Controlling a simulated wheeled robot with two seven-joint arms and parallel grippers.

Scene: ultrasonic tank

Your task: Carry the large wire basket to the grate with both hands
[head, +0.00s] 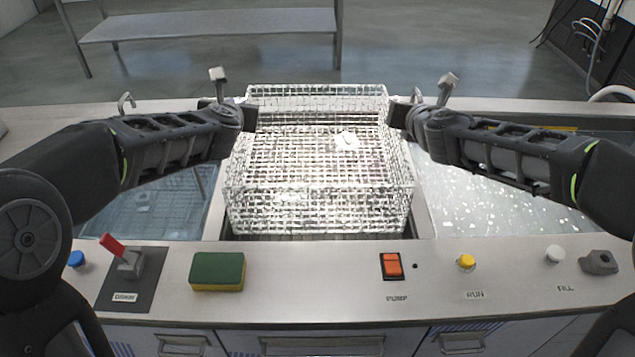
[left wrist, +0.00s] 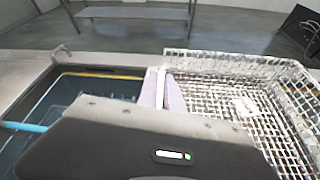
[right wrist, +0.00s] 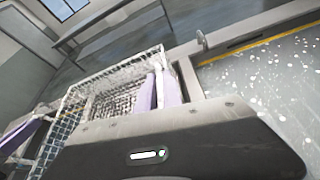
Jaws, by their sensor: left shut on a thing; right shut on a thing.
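The large wire basket (head: 318,190) is in the middle of the head view, between the two tanks. A small white piece (head: 346,140) lies inside it. My left gripper (head: 248,115) is shut on the basket's left side rim, and its pale fingers show in the left wrist view (left wrist: 160,88). My right gripper (head: 398,113) is shut on the right side rim; its fingers show in the right wrist view (right wrist: 158,88). A dark strip of the grate (head: 318,237) shows under the basket's near edge; the rest is hidden. I cannot tell whether the basket touches it.
A dark tank (head: 150,210) lies to the left and a tank with speckled liquid (head: 480,205) to the right. The front panel bears a red-handled lever (head: 115,248), a green and yellow sponge (head: 218,271), an orange switch (head: 391,265) and a yellow button (head: 466,262).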

